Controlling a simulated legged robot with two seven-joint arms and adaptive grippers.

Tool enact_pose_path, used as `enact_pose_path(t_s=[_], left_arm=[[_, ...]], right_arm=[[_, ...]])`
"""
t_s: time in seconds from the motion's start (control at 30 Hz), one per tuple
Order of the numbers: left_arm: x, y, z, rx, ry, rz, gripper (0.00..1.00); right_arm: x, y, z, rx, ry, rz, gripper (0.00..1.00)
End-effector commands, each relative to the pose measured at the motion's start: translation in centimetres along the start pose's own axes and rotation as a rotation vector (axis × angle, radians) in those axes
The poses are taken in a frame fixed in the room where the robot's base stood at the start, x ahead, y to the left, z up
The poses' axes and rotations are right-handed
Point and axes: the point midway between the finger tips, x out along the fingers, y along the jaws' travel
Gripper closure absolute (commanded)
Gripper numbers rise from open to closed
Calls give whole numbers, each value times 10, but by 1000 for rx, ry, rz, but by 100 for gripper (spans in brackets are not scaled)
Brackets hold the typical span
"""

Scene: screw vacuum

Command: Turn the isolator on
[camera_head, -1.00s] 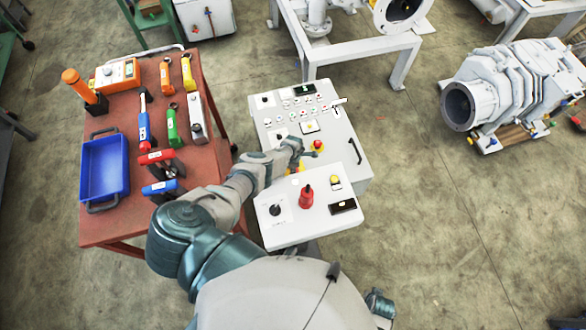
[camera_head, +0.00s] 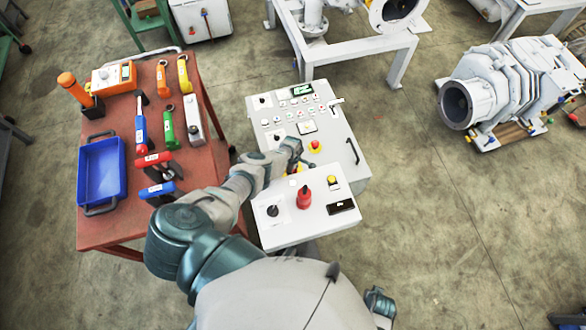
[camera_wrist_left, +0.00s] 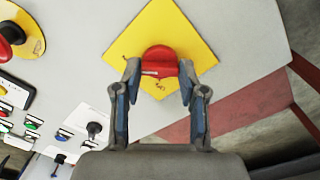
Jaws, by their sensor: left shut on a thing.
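The isolator is a red knob (camera_wrist_left: 160,62) on a yellow diamond-shaped plate (camera_wrist_left: 155,22), seen in the left wrist view on the grey panel face. My left gripper (camera_wrist_left: 160,85) is shut on the red knob, with one finger on each side of it. In the head view my left gripper (camera_head: 300,163) reaches over the lower edge of the sloped control panel (camera_head: 345,140) and hides the knob. The panel's small display (camera_head: 301,90) is lit. My right gripper is not in view.
A red emergency button (camera_head: 315,145) on yellow sits close by my left gripper. A white lower box (camera_head: 290,232) with a red knob (camera_head: 304,197) stands in front. A red tool cart (camera_head: 110,222) with a blue tray (camera_head: 101,172) is left.

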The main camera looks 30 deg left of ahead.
Motion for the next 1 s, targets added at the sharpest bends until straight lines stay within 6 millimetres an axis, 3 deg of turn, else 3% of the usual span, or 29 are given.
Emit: enact_pose_path(t_s=[0.03, 0.37, 0.4, 0.5, 1.0], left_arm=[[6, -11, 9, 9, -14, -28, 93], [6, -11, 8, 11, -13, -28, 93], [6, -11, 8, 11, -13, -28, 56], [6, -12, 7, 11, -12, -29, 33], [4, -8, 0, 4, -8, -20, 33]], right_arm=[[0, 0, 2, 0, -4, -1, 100], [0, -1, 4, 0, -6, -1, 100], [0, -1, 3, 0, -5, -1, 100], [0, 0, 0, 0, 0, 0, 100], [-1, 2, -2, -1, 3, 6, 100]])
